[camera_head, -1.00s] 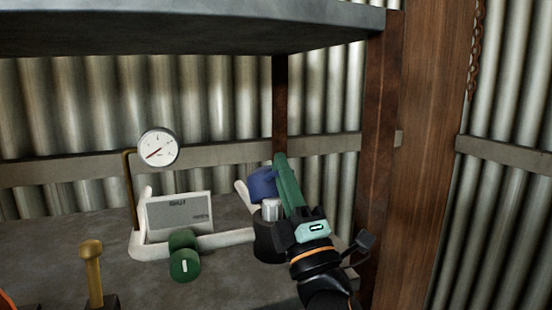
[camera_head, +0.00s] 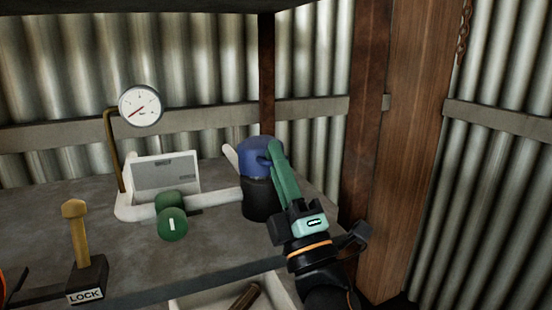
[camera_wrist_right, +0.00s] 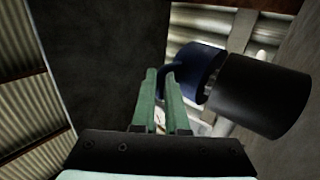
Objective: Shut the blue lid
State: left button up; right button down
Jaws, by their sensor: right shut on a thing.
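The blue lid (camera_head: 254,152) sits over the top of the black cylindrical body (camera_head: 261,200) on the bench, roughly level. In the right wrist view the lid (camera_wrist_right: 196,72) lines up with the black body (camera_wrist_right: 262,95), with a narrow pale strip at part of the seam. My right gripper (camera_head: 274,152) has green fingers at the lid's right side. In the right wrist view the fingers (camera_wrist_right: 162,75) are shut on the lid's blue tab, mostly hidden between the tips.
A white pipe frame with a grey panel (camera_head: 166,174), a green knob (camera_head: 173,222) and a dial gauge (camera_head: 140,106) stand left. A yellow handle on a LOCK block (camera_head: 86,280) is front left. A white tray (camera_head: 190,304) lies in front; a wooden post (camera_head: 410,140) rises right.

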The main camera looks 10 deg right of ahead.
jog(key=shift+a+f, duration=0.1)
jog(key=shift+f, duration=0.3)
jog(key=c, duration=1.2)
grip_release()
pick_arm(q)
jog(key=shift+s, duration=0.1)
pick_arm(e)
jog(key=shift+f, duration=0.1)
